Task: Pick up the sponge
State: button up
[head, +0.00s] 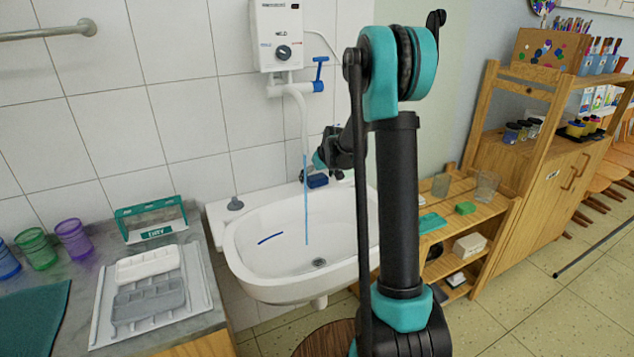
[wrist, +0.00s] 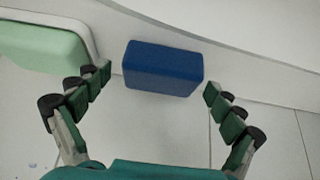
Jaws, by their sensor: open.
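The sponge is a dark blue block (wrist: 162,70) that lies in the wrist view on a white surface, between and a little beyond my fingertips. It also shows small in the head view (head: 318,181) at the back rim of the white sink (head: 240,236). My gripper (wrist: 158,83) is open and empty. A finger stands on each side of the sponge, with gaps on both sides. In the head view my gripper (head: 312,172) is at the sink's back rim by the sponge, partly hidden by my arm.
A pale green block (wrist: 42,45) in a white holder sits close to the left finger. A water heater (head: 281,35) hangs above, its spout (head: 301,112) sending a stream into the sink. A counter with paint trays (head: 148,300) is at left, and wooden shelves (head: 470,215) are at right.

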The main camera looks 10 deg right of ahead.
aim_at(317, 176)
jog(key=shift+c, duration=0.2)
jog(key=c, duration=0.9)
jog(key=shift+r, duration=0.1)
notch_tip(317, 176, up, 10)
jog(key=shift+f, duration=0.1)
